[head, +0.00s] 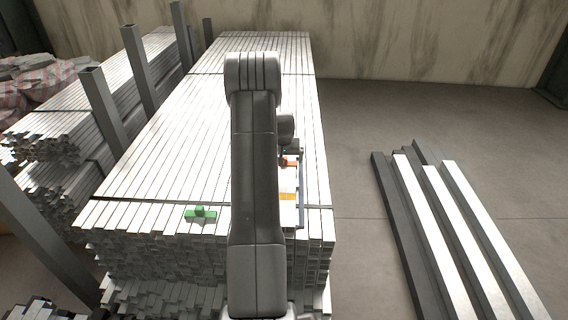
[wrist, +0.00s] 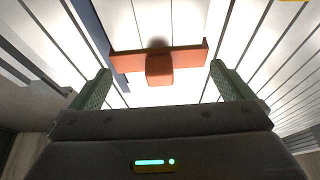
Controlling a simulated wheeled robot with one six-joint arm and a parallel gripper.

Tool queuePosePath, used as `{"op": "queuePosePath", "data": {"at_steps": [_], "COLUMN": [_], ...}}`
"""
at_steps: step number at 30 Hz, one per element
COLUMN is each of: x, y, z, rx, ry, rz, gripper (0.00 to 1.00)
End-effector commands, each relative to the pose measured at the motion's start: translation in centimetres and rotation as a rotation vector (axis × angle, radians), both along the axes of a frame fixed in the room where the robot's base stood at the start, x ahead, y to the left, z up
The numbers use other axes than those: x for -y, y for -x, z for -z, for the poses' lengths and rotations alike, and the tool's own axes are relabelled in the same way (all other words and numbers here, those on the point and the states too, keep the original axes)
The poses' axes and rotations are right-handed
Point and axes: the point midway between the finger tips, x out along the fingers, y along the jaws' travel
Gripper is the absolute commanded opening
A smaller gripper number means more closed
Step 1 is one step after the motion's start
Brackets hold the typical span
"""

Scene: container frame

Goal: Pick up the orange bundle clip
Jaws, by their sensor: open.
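The orange bundle clip (wrist: 158,69) is in the upper middle of the wrist view. It has a long flat crossbar and a blocky raised middle part. It lies on the pale metal bars. In the head view a small part of it (head: 291,163) shows just right of my arm, and the rest is hidden. My gripper (wrist: 160,76) is open, with its two green fingers apart and nothing held between them. The clip lies ahead of the fingers, with its block between them in the picture. Contact cannot be told. In the head view my arm largely covers the gripper.
A green clip (head: 201,213) lies on the bar stack (head: 160,150) left of my arm. A yellow-orange piece (head: 287,197) and a blue strip (head: 301,205) lie right of it. Grey upright posts (head: 105,110) stand left. Loose beams (head: 450,220) lie on the floor right, with clear floor between.

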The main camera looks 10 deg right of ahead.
Motion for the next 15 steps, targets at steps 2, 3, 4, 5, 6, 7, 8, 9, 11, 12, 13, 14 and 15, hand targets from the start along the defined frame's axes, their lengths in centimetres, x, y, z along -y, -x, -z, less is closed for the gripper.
{"op": "queuePosePath", "data": {"at_steps": [2,3,4,5,6,7,8,9,11,12,13,14,15], "x": [0.07,0.08,0.09,0.09,0.1,0.09,0.09,0.08,0.09,0.09,0.09,0.09,0.09], "y": [-0.29,-0.35,-0.38,-0.39,-0.39,-0.38,-0.38,-0.38,-0.36,-0.36,-0.36,-0.36,-0.35], "z": [0.57,0.71,0.77,0.8,0.8,0.79,0.78,0.78,0.78,0.78,0.78,0.78,0.77], "rx": [0.001,0.002,0.002,0.002,0.002,0.002,0.002,0.002,0.001,0.001,0.001,0.001,0.001], "ry": [0.0,0.0,0.0,0.0,0.0,0.0,0.0,0.0,0.0,0.0,0.0,0.0,0.0], "rz": [0.0,0.0,0.0,0.0,0.0,0.0,0.0,0.0,0.0,0.0,0.0,0.0,0.0], "gripper": [1.0,1.0,1.0,1.0,1.0,1.0,1.0,1.0,0.94,0.86,0.8,0.74,0.72]}}
